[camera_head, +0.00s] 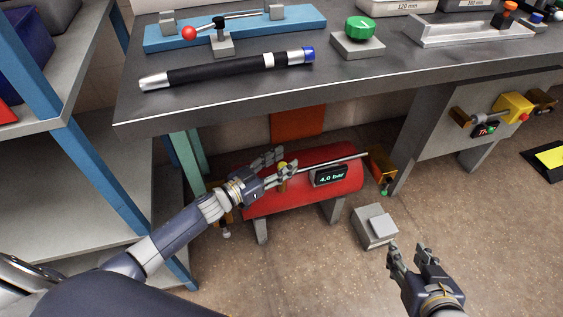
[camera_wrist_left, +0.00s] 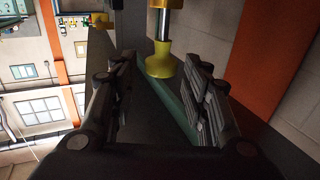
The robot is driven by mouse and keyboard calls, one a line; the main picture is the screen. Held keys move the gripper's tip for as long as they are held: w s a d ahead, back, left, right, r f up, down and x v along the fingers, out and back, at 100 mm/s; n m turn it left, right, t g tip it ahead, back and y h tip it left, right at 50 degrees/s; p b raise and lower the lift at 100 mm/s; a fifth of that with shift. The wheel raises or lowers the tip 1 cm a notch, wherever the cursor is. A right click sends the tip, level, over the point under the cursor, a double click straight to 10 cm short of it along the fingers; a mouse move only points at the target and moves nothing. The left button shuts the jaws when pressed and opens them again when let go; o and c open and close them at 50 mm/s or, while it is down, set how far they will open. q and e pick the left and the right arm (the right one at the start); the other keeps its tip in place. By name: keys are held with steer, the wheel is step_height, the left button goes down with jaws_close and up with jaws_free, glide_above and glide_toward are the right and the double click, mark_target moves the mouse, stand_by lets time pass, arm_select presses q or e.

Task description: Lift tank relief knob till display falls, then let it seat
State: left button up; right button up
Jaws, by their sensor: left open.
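The red tank (camera_head: 333,190) stands on grey legs under the workbench, and its display (camera_head: 331,176) reads 4.0 bar. The yellow relief knob (camera_head: 282,166) is on top of the tank, partly hidden by my left gripper (camera_head: 284,162). In the left wrist view, the yellow knob (camera_wrist_left: 161,60) with its flared end lies between the two open fingers of my left gripper (camera_wrist_left: 160,66), near their tips. Visible gaps separate it from both fingers. My right gripper (camera_head: 410,247) is apart from the tank at the lower right, with its fingers spread and nothing between them.
The grey workbench (camera_head: 300,95) overhangs the tank and carries a black hose (camera_head: 225,70) and a green knob (camera_head: 360,28). A blue-framed shelf (camera_head: 80,160) stands at left. A grey block (camera_head: 374,227) sits on the floor right of the tank.

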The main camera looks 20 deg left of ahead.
arm_select(q)
steer(key=v, duration=1.2)
